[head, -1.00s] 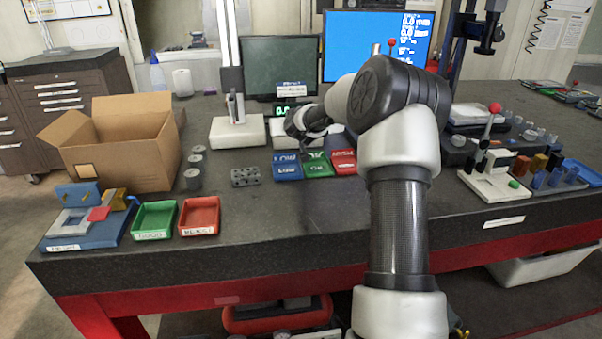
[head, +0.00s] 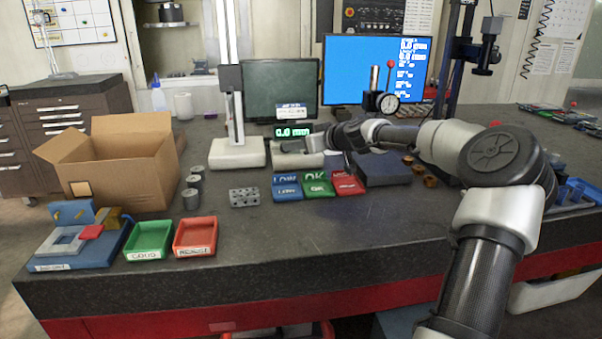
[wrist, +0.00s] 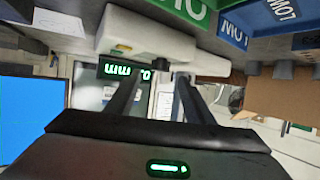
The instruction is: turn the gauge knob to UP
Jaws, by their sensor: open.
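The gauge's green readout (head: 292,131) shows 0.0 mm above a white base (head: 297,160), in front of the dark monitor. The readout also shows upside down in the wrist view (wrist: 125,72). A small dark knob (wrist: 160,64) sits on the white gauge body in the wrist view. My gripper (wrist: 157,80) is open, its two dark fingers pointing towards the knob, with the knob between or just beyond the tips. I cannot tell whether they touch it. In the head view my gripper (head: 298,146) reaches left in front of the gauge; the knob and its marking are not readable there.
Blue LOW (head: 287,192), green OK (head: 318,189) and red (head: 347,185) bins stand just below the gauge. A white stand with a column (head: 237,153) is to its left.

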